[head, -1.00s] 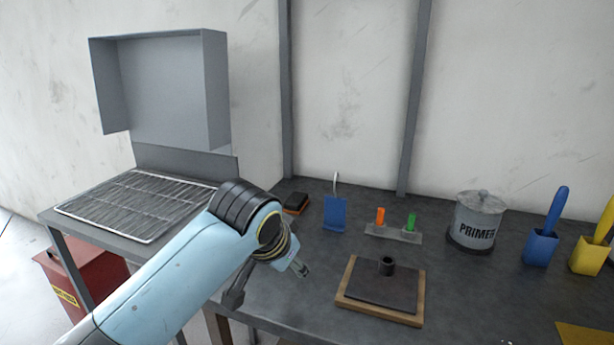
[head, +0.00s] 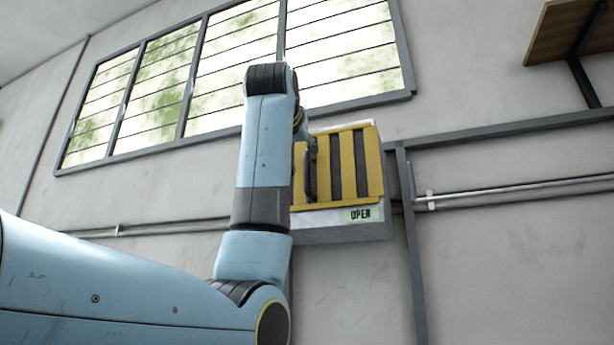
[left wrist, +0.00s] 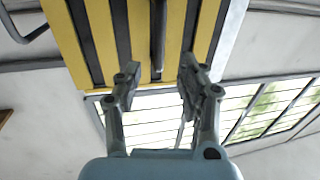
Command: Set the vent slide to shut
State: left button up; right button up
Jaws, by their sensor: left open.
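The vent (head: 375,165) is a yellow panel with dark vertical slots in a pale grey wall box. A small OPEN label (head: 360,214) shows at its lower right. A dark upright handle (head: 311,172) stands at the panel's left part; it also shows in the left wrist view (left wrist: 158,30). My left gripper (left wrist: 158,70) is open and empty in front of the vent. Its fingertips lie on either side of the handle's near end in that view; I cannot tell the depth between them. In the head view my arm mostly hides this gripper. My right gripper is not in view.
A barred window (head: 240,80) lies above and left of the vent. A grey post (head: 412,250) and a wall pipe (head: 500,192) are at the right. A wooden shelf (head: 565,32) juts out at upper right. The wall below the vent is clear.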

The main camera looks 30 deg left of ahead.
aim_at(306, 170)
pick_arm(q)
jog(key=p+x, duration=0.4)
jog(key=x, duration=0.5)
jog(key=shift+w+a+f, duration=0.1)
jog(key=shift+w+a, duration=0.15)
jog(key=shift+w, duration=0.45)
grip_shut()
jog(key=shift+w+a+f, duration=0.1)
jog(key=shift+w+f, duration=0.15)
